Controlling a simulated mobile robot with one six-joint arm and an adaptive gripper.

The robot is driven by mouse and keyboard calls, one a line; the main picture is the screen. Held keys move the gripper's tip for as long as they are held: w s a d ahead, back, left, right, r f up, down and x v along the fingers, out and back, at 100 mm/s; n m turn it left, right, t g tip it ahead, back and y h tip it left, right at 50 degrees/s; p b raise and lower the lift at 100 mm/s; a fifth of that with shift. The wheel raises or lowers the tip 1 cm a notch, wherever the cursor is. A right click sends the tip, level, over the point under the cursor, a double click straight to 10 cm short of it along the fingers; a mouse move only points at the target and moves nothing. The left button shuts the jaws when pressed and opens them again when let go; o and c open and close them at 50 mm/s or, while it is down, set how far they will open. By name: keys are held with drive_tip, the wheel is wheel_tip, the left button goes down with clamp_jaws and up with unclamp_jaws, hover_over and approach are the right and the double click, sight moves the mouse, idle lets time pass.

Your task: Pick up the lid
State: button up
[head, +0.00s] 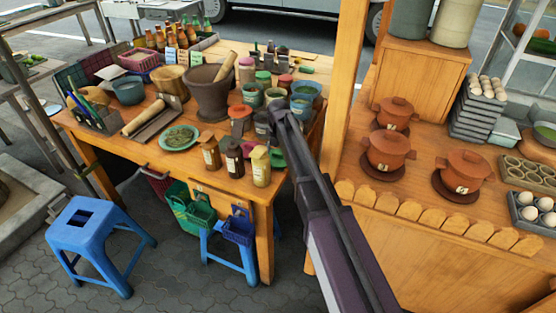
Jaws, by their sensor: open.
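Three reddish-brown clay pots with knobbed lids stand on round dark bases on the wooden counter at right. The front right pot has its lid (466,163) on, the middle pot has its lid (388,141) on, and the back pot has its lid (397,105) on. Pale tags show on the pots. My dark arm rises from the bottom centre and ends over jars at the right edge of the left table, well left of the pots. I cannot make out a gripper on it.
The left table (285,187) is crowded with a clay mortar (211,92), jars, bottles and baskets. A wooden post (345,70) stands between table and counter. Egg trays (483,112) border the pots at right. A blue stool (95,225) stands at left.

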idle(0.4)
drive_tip(key=c, duration=1)
drive_tip(key=shift+o, duration=0.2)
drive_tip(key=shift+r, duration=0.15)
wheel_tip(320, 180, up, 10)
drive_tip(key=p, duration=1)
wheel_tip(320, 180, up, 16)
drive_tip(key=p, duration=1.7)
hover_over(278, 152)
drive_tip(key=shift+s+r, duration=0.15)
drive_tip(key=shift+r, duration=0.05)
drive_tip(key=shift+s, duration=0.1)
